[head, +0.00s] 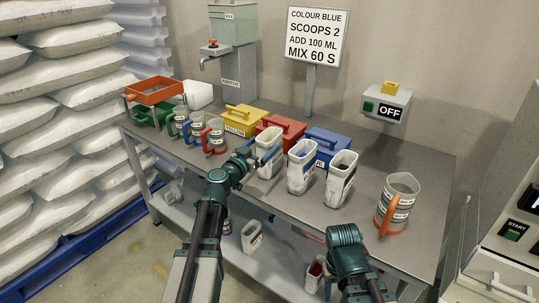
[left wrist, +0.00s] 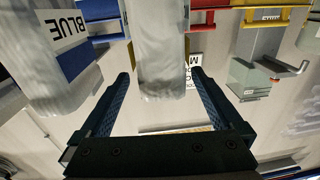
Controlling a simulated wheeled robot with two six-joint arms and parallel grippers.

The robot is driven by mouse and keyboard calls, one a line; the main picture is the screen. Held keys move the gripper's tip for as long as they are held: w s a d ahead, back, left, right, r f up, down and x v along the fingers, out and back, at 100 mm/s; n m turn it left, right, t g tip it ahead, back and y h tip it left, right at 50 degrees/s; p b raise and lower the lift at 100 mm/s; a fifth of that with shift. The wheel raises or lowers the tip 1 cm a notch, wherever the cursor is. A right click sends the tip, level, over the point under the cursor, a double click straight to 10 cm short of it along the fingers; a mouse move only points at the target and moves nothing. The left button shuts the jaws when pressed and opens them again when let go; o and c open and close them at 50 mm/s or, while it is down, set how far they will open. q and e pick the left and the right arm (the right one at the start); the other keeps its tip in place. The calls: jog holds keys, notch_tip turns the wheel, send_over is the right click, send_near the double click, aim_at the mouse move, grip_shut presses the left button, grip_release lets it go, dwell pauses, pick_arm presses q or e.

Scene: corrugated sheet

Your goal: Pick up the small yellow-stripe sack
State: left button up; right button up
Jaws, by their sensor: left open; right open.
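Three upright white sack-like containers stand at the table's front: a left one (head: 268,165), a middle one (head: 302,178) and a right one (head: 340,190). I cannot make out a yellow stripe on any of them. My left gripper (head: 268,157) is open at the left one. In the left wrist view its pale body (left wrist: 158,55) reaches between the two open fingers (left wrist: 158,78), with space on both sides.
Several mugs (head: 214,136) stand to the left, and an orange-handled jug (head: 398,204) stands to the right. Bare tabletop (head: 425,165) lies at the back right.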

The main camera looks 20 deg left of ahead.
aim_at(272, 136)
pick_arm(q)
jog(key=x, duration=0.5)
jog(key=shift+a+f, duration=0.1)
grip_shut()
dwell(0.3)
